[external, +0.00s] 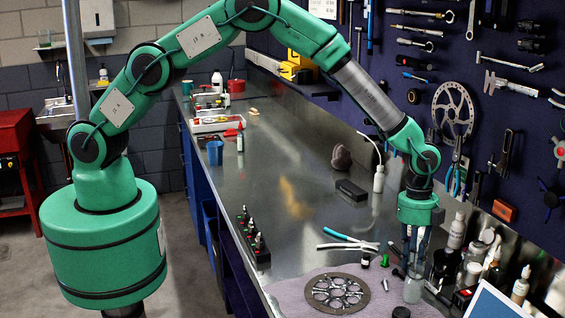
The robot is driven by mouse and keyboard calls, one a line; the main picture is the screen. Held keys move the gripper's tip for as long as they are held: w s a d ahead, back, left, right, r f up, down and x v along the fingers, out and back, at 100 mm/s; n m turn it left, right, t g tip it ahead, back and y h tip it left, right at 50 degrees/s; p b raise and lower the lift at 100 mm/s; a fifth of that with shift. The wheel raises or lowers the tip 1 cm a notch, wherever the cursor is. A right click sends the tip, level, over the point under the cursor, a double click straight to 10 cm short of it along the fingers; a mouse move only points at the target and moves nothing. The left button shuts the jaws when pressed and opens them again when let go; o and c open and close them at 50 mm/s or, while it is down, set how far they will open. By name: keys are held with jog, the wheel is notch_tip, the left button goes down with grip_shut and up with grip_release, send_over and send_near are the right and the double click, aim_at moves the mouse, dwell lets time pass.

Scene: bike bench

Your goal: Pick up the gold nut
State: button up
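I cannot make out a gold nut for certain in the external view; it may be too small or hidden among the small parts at the front right. My gripper (413,266) points straight down there, over the right side of the grey mat (285,297). A translucent jar (413,289) stands right below the fingertips or between them; I cannot tell which. The fingers look slightly apart, but whether they hold anything is unclear.
A round metal disc (337,292) lies on the mat. Pliers (347,241) lie behind it. Bottles (457,231) crowd the right, below the tool wall. A black rack (254,240) stands at the bench's left edge. The middle of the steel bench (290,175) is mostly clear.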

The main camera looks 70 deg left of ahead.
grip_shut()
jog(key=shift+r, duration=0.1)
notch_tip(320, 180, up, 10)
dwell(0.8)
dwell(0.4)
